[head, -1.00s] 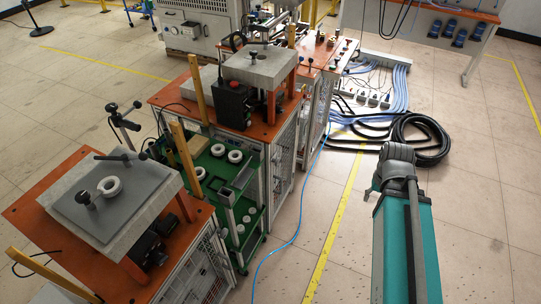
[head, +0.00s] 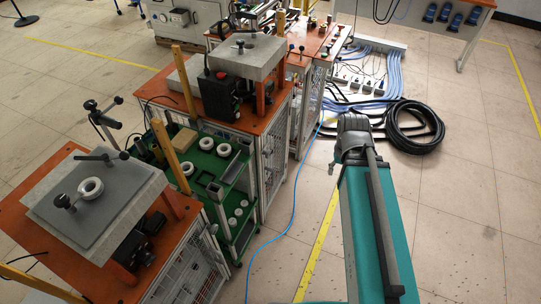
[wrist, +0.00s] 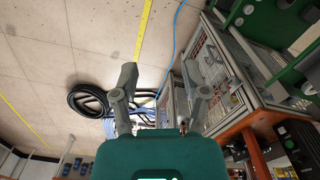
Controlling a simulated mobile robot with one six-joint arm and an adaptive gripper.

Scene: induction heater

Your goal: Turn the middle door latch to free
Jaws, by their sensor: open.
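The middle cabinet (head: 273,160) has an orange top and mesh side doors facing the aisle in the head view. Its door latch is too small to make out there. In the wrist view a mesh-doored cabinet (wrist: 215,75) appears tilted at the right, and I cannot pick out a latch on it for certain. My gripper (wrist: 163,92) is open and empty in the wrist view, its two grey fingers wide apart. The right finger overlaps the cabinet in the picture; I cannot tell whether they touch.
A green shelf unit with white rings (head: 212,180) stands between the middle and near cabinets. A blue hose (head: 289,215) runs along the floor by the doors. A black cable coil (head: 415,128) lies beyond my arm. The floor at right is clear.

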